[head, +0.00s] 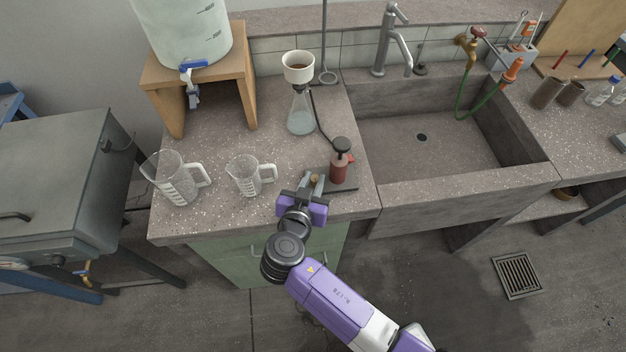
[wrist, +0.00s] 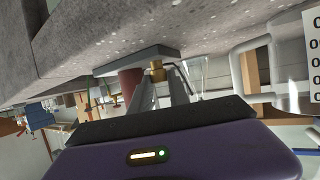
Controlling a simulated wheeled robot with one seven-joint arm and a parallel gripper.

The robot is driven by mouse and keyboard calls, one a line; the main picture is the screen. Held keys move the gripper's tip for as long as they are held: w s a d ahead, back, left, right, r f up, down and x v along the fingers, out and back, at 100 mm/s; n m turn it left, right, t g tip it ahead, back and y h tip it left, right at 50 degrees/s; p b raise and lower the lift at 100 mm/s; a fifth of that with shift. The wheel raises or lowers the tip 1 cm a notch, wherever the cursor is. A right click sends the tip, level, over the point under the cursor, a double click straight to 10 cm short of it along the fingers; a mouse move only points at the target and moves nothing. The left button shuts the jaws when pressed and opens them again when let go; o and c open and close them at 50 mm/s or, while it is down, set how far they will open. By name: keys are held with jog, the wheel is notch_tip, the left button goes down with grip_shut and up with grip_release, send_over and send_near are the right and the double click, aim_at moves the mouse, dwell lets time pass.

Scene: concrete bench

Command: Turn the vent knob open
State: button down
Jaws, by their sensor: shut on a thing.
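The vent knob, a small brass piece (head: 315,179), sits at the front left of a dark base plate (head: 345,187) on the bench. The red hand pump (head: 338,170) with a black top stands on the same plate, just right of the knob. My gripper (head: 311,182) reaches in from the front, its fingers shut on the knob. The upside-down wrist view also shows the brass knob (wrist: 157,74) between the grey fingers (wrist: 162,88), with the red pump body (wrist: 130,83) beside it. The fingers partly hide the knob, so its exact turn cannot be read.
Two measuring jugs (head: 176,180) (head: 247,176) stand left of my gripper. Behind are a flask with a funnel (head: 300,112) and a dark hose from the pump. A water tank (head: 181,30) stands on a wooden stand. The sink (head: 420,138) is to the right.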

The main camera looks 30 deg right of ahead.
jog(key=shift+s+d+n+t+y, duration=0.1)
jog(key=shift+s+n+t+y, duration=0.1)
jog(key=shift+n+t+y, duration=0.6)
jog(key=n+y+p, duration=0.2)
jog(key=shift+d+r+n+t+y, duration=0.15)
jog(key=shift+r+n+t+y, duration=0.15)
jog(key=shift+t, duration=0.1)
jog(key=n+y+p, duration=0.1)
jog(key=p, duration=0.1)
jog(key=n+y+p, duration=0.1)
jog(key=p, duration=0.1)
jog(key=shift+d+f+t+y, duration=0.1)
jog(key=shift+t+y, duration=0.2)
jog(key=shift+f+n+y+p, duration=0.2)
jog(key=shift+n+y+p, duration=0.25)
jog(key=shift+p, duration=0.25)
jog(key=c, duration=1.3)
grip_release()
jog(key=shift+o, duration=0.2)
